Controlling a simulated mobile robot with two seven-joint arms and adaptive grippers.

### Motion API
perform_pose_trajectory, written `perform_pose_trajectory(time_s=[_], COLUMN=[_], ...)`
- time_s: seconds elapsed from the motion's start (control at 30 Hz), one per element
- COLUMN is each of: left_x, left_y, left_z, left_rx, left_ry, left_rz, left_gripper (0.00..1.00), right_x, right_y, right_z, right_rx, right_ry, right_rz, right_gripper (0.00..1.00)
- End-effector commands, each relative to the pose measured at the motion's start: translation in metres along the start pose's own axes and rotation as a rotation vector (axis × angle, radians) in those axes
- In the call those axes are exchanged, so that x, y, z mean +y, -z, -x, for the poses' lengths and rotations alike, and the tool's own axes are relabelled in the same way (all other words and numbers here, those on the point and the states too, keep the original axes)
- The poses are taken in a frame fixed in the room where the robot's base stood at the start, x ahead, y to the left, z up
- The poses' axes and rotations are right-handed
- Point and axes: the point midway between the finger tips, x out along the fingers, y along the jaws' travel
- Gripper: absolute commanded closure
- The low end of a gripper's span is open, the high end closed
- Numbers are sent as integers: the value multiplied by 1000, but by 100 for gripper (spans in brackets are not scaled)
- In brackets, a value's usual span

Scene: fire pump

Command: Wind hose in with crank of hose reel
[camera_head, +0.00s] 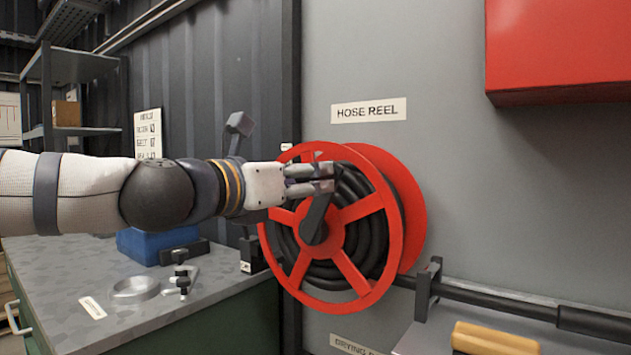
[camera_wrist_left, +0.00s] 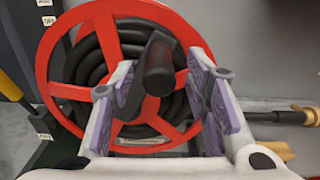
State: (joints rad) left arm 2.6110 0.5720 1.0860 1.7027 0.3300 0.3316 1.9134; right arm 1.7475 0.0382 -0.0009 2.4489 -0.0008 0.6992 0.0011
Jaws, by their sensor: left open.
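The red hose reel (camera_head: 385,245) is mounted on the grey wall under a "HOSE REEL" label. Black hose (camera_head: 372,255) is wound on it, and more hose leads out at the lower right. The dark crank (camera_head: 314,222) runs from the hub up toward my left gripper (camera_head: 325,178). In the left wrist view, the crank's black handle (camera_wrist_left: 158,68) points toward the camera, between the two spread fingers of my left gripper (camera_wrist_left: 165,100). The gripper is open, and I cannot tell whether a finger touches the handle. In the head view, the fingers partly hide the handle.
A bracket (camera_head: 428,290) holds the hose end with its nozzle (camera_head: 595,322) at the lower right. A workbench (camera_head: 130,325) with small fittings stands at the left. A red box (camera_head: 560,50) is at the upper right.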

Motion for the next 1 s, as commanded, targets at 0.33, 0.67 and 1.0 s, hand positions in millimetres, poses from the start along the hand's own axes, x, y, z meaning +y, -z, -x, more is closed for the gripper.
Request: perform_pose_trajectory(time_s=[0.33,0.67,1.0], left_x=[0,0,1], left_y=[0,0,1], left_z=[-38,-38,-40], left_rx=[0,0,1], left_ry=[0,0,-1], left_rz=[-2,-3,-12], left_gripper=[57,91,100], right_x=[0,0,0], right_y=[0,0,0], right_z=[0,0,-1], right_rx=[0,0,-2], right_ry=[0,0,0], right_rz=[0,0,0], right_gripper=[65,65,65])
